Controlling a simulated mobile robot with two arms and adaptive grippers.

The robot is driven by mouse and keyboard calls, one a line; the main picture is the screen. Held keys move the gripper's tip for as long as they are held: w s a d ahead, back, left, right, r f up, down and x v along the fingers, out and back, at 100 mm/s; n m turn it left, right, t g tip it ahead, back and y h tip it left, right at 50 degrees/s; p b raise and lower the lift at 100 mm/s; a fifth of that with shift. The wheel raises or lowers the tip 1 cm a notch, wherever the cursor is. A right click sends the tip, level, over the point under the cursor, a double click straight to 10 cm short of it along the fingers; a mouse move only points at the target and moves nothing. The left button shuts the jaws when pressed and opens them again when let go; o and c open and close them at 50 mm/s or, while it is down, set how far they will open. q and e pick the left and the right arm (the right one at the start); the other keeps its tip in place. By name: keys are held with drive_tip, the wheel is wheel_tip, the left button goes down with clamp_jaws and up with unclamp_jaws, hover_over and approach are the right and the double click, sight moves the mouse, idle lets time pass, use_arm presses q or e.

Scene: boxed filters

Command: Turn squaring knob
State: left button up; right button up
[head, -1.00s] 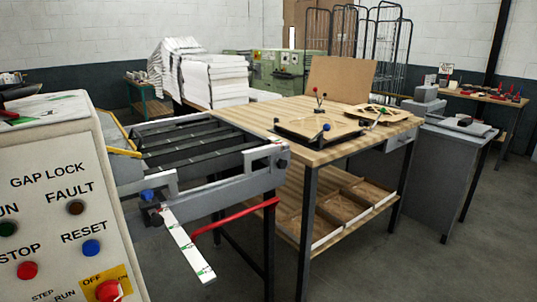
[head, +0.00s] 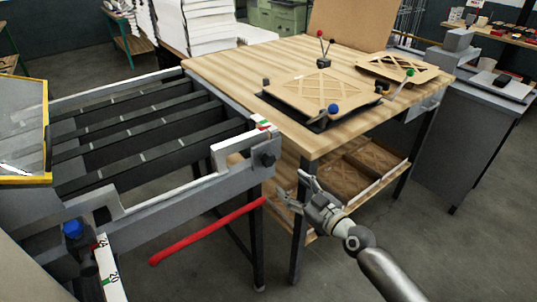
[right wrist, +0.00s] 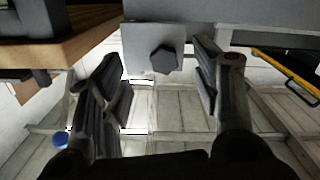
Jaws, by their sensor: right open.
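A black hexagonal knob (head: 264,160) sits on the end plate of the grey slatted feed frame (head: 135,195). In the right wrist view the knob (right wrist: 164,59) faces me on its light plate, lined up between the fingers. A blue knob (head: 73,228) is at the frame's near left, beside a white scale strip (head: 109,268); no label tells which is the squaring knob. My right gripper (head: 292,186) is open and empty, just below and right of the black knob and apart from it. It also shows in the right wrist view (right wrist: 162,82). My left gripper is out of view.
A red bar (head: 205,232) juts out below the frame. The wooden workbench (head: 225,65) stands close behind my right gripper, bearing a jig board (head: 320,92) with ball-tipped levers. A grey cabinet (head: 450,150) stands at right. Open floor lies at front right.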

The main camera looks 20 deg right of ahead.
sight(270, 160)
drive_tip(key=shift+n+t+y, duration=0.3)
drive_tip(key=w+a+r, duration=0.1)
drive_tip(key=w, duration=0.2)
drive_tip(key=w+a+r, duration=0.1)
drive_tip(key=w, duration=0.2)
drive_tip(key=w+a+r+p, duration=0.1)
drive_tip(key=w, duration=0.2)
drive_tip(key=shift+a+r, duration=0.2)
drive_tip(key=shift+a, duration=0.2)
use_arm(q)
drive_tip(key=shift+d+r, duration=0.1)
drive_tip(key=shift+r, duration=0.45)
use_arm(e)
drive_tip(key=shift+w+a, duration=0.25)
drive_tip(key=shift+w, duration=0.3)
drive_tip(key=c, duration=1)
drive_tip(key=shift+c, duration=0.2)
